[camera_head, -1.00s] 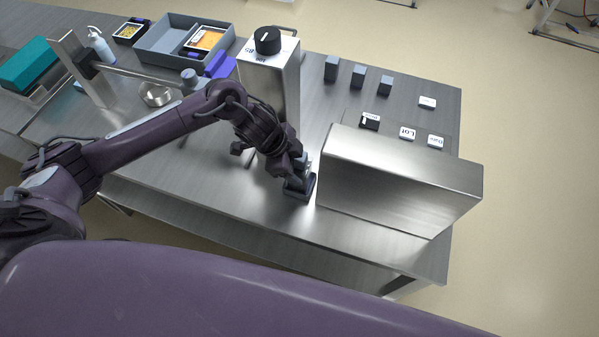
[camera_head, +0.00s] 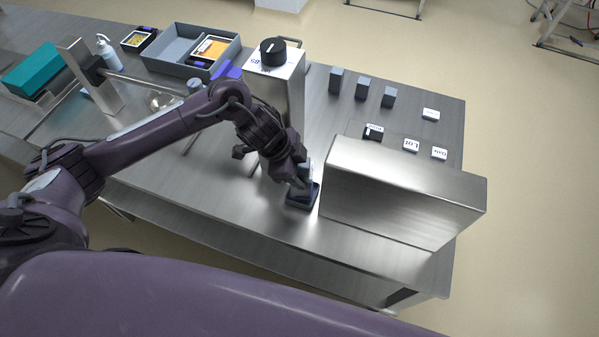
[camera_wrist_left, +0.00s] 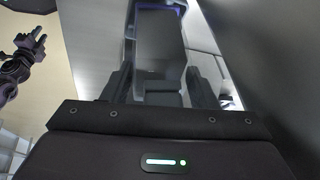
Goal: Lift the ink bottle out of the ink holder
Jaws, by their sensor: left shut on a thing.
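In the head view my left gripper (camera_head: 298,181) points down at the small dark blue ink holder (camera_head: 302,203), on the bench beside the big steel housing. It is shut on the ink bottle, a grey-blue piece (camera_head: 307,172) of which shows beside the fingers. In the left wrist view the dark bottle (camera_wrist_left: 160,50) sits between the two fingers (camera_wrist_left: 160,88). A blue-lit rim surrounds its far end. I cannot tell whether the bottle's base is clear of the holder. My right gripper (camera_wrist_left: 33,45) shows small at the left of the wrist view; its opening is unclear.
The steel housing (camera_head: 400,195) stands close on the right of the holder. A steel post with a black knob (camera_head: 272,52) stands behind my left wrist. Small grey blocks (camera_head: 362,88) and labelled keys (camera_head: 411,145) lie farther back. The bench front is clear.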

